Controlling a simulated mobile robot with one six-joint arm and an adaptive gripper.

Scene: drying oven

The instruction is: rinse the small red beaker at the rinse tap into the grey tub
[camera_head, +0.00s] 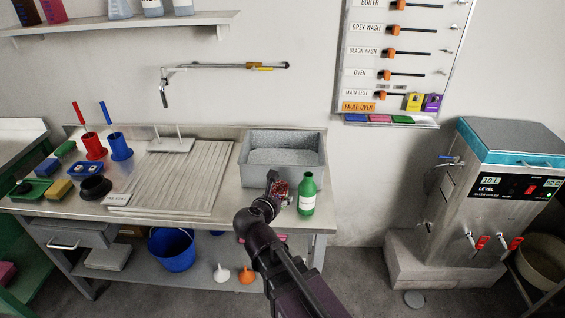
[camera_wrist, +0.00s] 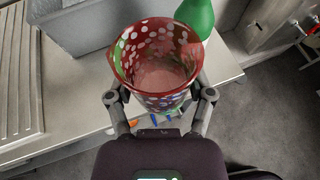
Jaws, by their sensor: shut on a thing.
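The small red beaker (camera_wrist: 157,60) has pale dots and sits between the fingers of my gripper (camera_wrist: 160,100), which is shut on it. In the wrist view I look down into its open mouth. In the head view only a little of the beaker (camera_head: 282,188) shows past my gripper (camera_head: 273,192), in front of the grey tub. The grey tub (camera_head: 282,178) stands on the right part of the bench, and its near wall also shows in the wrist view (camera_wrist: 85,28). The rinse tap (camera_head: 163,92) hangs from a swinging pipe on the wall, left of and above the tub.
A green bottle (camera_head: 307,195) stands right beside my gripper, at the tub's front right corner. A ribbed drainboard (camera_head: 185,180) lies left of the tub. Red (camera_head: 94,147) and blue (camera_head: 120,149) brush holders stand at the left. A boiler (camera_head: 495,190) stands at the right.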

